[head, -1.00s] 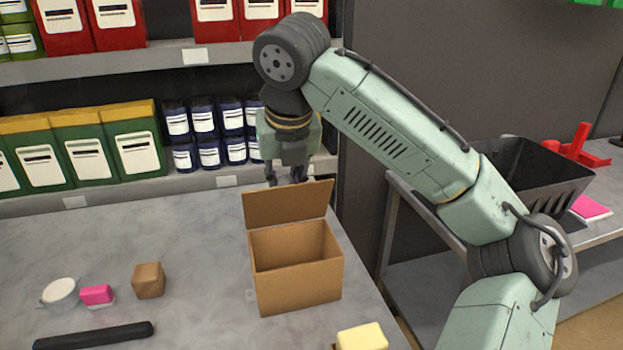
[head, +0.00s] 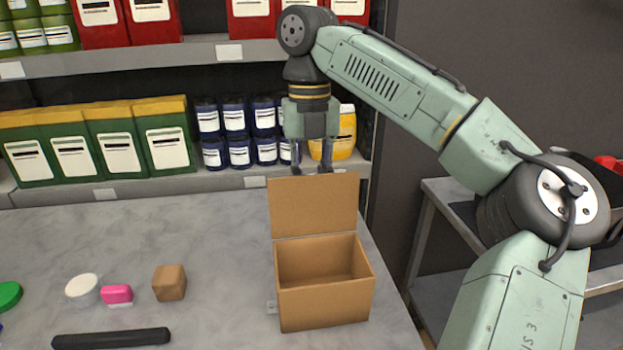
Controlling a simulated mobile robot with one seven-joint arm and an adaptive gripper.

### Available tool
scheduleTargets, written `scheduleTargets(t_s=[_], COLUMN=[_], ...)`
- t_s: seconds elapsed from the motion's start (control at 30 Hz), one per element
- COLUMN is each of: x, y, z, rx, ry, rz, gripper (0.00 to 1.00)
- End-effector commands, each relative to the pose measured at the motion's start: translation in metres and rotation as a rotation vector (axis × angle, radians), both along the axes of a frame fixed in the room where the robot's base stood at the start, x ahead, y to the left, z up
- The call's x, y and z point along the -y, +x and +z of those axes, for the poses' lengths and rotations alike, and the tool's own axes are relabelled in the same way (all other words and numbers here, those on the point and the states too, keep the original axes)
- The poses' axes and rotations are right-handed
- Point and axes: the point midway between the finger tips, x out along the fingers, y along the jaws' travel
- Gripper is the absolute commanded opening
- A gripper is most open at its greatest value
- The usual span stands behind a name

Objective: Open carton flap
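A brown carton (head: 325,303) stands on the grey table, its top open and its inside empty as far as I can see. Its flap (head: 315,205) stands up along the carton's far edge. My gripper (head: 312,168) points down at the flap's top edge, seemingly just behind it. Its two dark fingers are apart, with nothing visible between them. The flap's top edge hides part of the fingertips, and I cannot tell whether they touch it.
A brown block (head: 169,283), a pink block (head: 117,294), a white round container (head: 82,288) and a black bar (head: 111,338) lie left of the carton. Shelves with blue jars (head: 237,150) and green boxes stand close behind.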

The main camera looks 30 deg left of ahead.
Motion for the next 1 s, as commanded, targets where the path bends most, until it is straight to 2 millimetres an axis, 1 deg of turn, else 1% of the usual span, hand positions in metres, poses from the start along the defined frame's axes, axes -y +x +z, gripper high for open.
scheduleTargets(t_s=[0.27, 0.3, 0.6, 1.0], x=[0.0, 0.0, -0.0001, -0.0001], y=[0.0003, 0.0003, -0.0001, -0.0002], z=[-0.0019, -0.0019, -0.0011, -0.0006], rx=[-0.002, -0.002, -0.001, 0.0], ry=[-0.001, -0.001, -0.001, 0.0], rz=[-0.001, -0.001, 0.0, 0.001], gripper=[0.0, 0.24, 0.44, 0.44])
